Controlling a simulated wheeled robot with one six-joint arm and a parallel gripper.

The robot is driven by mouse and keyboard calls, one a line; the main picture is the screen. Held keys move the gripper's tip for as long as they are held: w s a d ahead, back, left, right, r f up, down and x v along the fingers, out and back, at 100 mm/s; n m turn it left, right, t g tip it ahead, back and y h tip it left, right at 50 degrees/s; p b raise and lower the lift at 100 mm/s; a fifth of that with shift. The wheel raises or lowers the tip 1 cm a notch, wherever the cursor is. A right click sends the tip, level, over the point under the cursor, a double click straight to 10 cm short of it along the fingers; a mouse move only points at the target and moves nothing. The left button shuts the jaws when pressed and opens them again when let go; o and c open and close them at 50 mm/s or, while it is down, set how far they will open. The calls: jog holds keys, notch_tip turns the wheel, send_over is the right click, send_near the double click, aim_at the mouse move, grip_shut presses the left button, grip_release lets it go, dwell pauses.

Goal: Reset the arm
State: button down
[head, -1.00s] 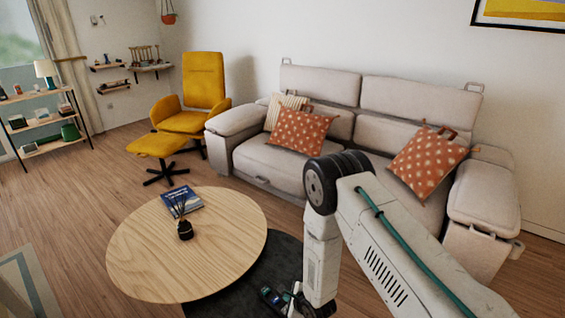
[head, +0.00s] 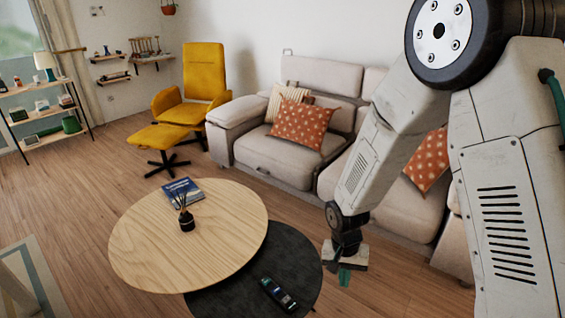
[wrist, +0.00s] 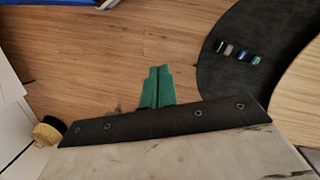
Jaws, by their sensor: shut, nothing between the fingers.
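My arm fills the right side of the head view, bent at a large joint, with the forearm hanging down. My gripper (head: 344,277) is at its lower end, just right of the round dark low table in the picture and in front of the sofa. In the wrist view the two green fingers (wrist: 157,86) lie side by side, pressed together, with nothing between them. They are over bare wood floor, apart from the dark table.
The dark low table (head: 238,272) bears a small dark holder with several coloured items (head: 278,294). The round wooden table (head: 150,240) holds a blue book (head: 182,190) and a reed diffuser (head: 186,220). A beige sofa (head: 270,155) and yellow armchair (head: 204,75) stand behind.

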jog(key=s+d+r+n+t, duration=0.1)
jog(key=s+d+r, duration=0.2)
jog(key=s+r, duration=0.4)
jog(key=s+d+r+n+t, duration=0.1)
jog(key=s+d+r, duration=0.3)
jog(key=r, duration=1.1)
jog(key=s+d+r+n+t, duration=0.1)
jog(key=s+d+r, duration=0.2)
jog(key=s+r, duration=0.7)
jog(key=shift+s+d+r+y, duration=0.15)
jog(key=shift+r+y, duration=0.25)
jog(key=shift+r, duration=0.1)
